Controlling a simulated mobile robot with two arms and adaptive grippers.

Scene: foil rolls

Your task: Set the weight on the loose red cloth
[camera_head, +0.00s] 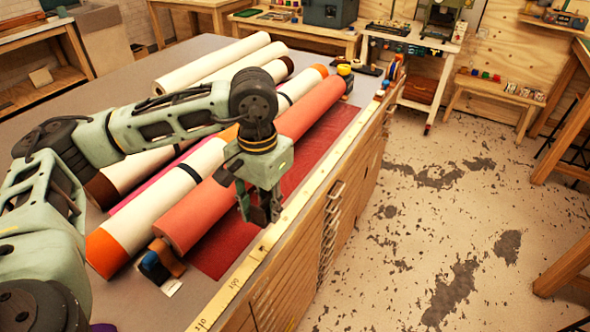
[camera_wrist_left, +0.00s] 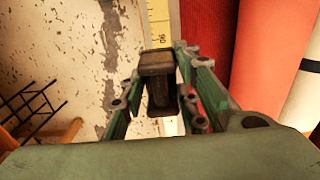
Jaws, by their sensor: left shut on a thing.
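My left gripper (camera_head: 262,210) is shut on a small dark weight (camera_wrist_left: 158,78), held between its fingers in the left wrist view. In the head view the weight is mostly hidden by the fingers. The loose red cloth (camera_head: 222,246) is a flat dark red strip beside the salmon-red roll (camera_head: 190,222), and it also shows in the left wrist view (camera_wrist_left: 207,35). The gripper appears above the table's right edge, near the cloth. In the wrist view the weight lies over the ruler and floor side, left of the cloth. My right gripper is not in view.
A yellow ruler (camera_head: 237,283) runs along the table edge above the drawers (camera_head: 330,215). Several other rolls lie left of the red one. A blue and brown block (camera_head: 155,266) sits by its near end, and a yellow-topped object (camera_head: 344,70) by its far end.

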